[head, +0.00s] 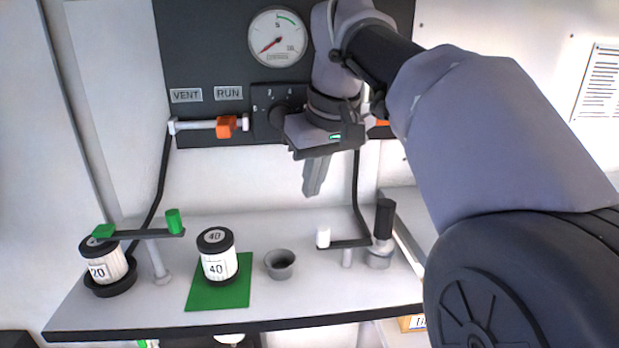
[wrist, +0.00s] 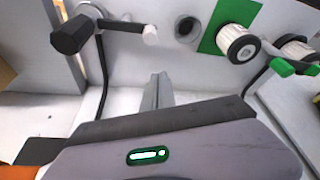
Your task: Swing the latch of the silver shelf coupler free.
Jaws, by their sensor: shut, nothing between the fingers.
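The silver shelf coupler (head: 379,256) stands at the right end of the shelf, with a black cylinder rising from it. A dark latch bar (head: 350,244) with a white upright knob (head: 323,237) runs left from the coupler over a short post. In the wrist view the latch bar (wrist: 122,26) and white knob (wrist: 150,35) extend right from the coupler's black cylinder (wrist: 72,35). My gripper (head: 314,192) is shut and empty, pointing down above the shelf, apart from the knob. Its fingertips also show in the wrist view (wrist: 158,80).
A grey cup (head: 280,264) and a cartridge marked 40 (head: 218,262) on a green mat (head: 205,298) stand left of the latch. Farther left, a green-knobbed bar (head: 150,233) reaches over a cartridge marked 20 (head: 105,265). The gauge panel (head: 205,60) is behind my gripper.

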